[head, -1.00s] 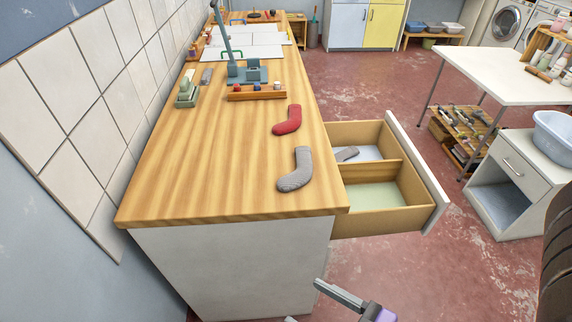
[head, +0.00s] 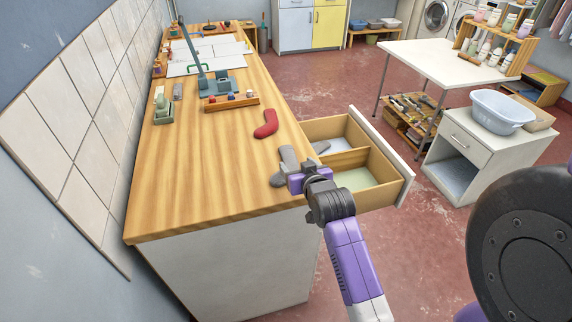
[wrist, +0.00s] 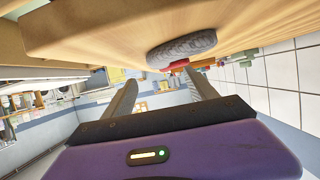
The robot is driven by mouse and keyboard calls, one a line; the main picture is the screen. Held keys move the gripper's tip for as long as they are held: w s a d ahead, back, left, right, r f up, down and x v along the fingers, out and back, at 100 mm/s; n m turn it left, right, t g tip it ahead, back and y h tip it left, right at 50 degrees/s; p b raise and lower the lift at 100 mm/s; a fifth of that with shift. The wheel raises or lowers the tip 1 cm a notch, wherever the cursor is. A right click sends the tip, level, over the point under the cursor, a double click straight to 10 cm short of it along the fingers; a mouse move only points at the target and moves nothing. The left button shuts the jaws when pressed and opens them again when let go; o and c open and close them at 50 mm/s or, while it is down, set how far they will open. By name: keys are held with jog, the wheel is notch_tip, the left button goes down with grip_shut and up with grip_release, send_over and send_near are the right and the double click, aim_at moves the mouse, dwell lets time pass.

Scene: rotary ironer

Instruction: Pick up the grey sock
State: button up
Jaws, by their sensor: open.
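The grey sock (head: 277,181) lies on the wooden worktop (head: 200,180), close to its right edge by the open drawer. My gripper (head: 297,168) covers part of it in the head view. In the wrist view the picture is turned over, and the ribbed grey sock (wrist: 184,48) lies flat on the worktop beyond my fingertips. My gripper (wrist: 160,85) is open there, with its two fingers apart and nothing between them. A gap seems to remain between the fingers and the sock. A red sock (head: 266,125) lies farther back on the worktop.
The open drawer (head: 383,204) juts out right of the worktop, with a grey item (head: 320,147) in its back compartment. A wooden tray (head: 230,104) with small items stands farther back. A white cabinet (head: 470,150) with a blue basin (head: 497,110) stands to the right.

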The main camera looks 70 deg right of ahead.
aim_at(291, 157)
jog(key=shift+w+d+f, duration=0.15)
jog(key=shift+w+d, duration=0.1)
jog(key=shift+d, duration=0.5)
jog(key=shift+p+x, duration=0.75)
jog(key=shift+x, duration=2.65)
jog(key=shift+w+a+f, duration=0.1)
jog(key=shift+a+f, duration=0.05)
jog(key=shift+a, duration=0.1)
jog(key=c, duration=1.4)
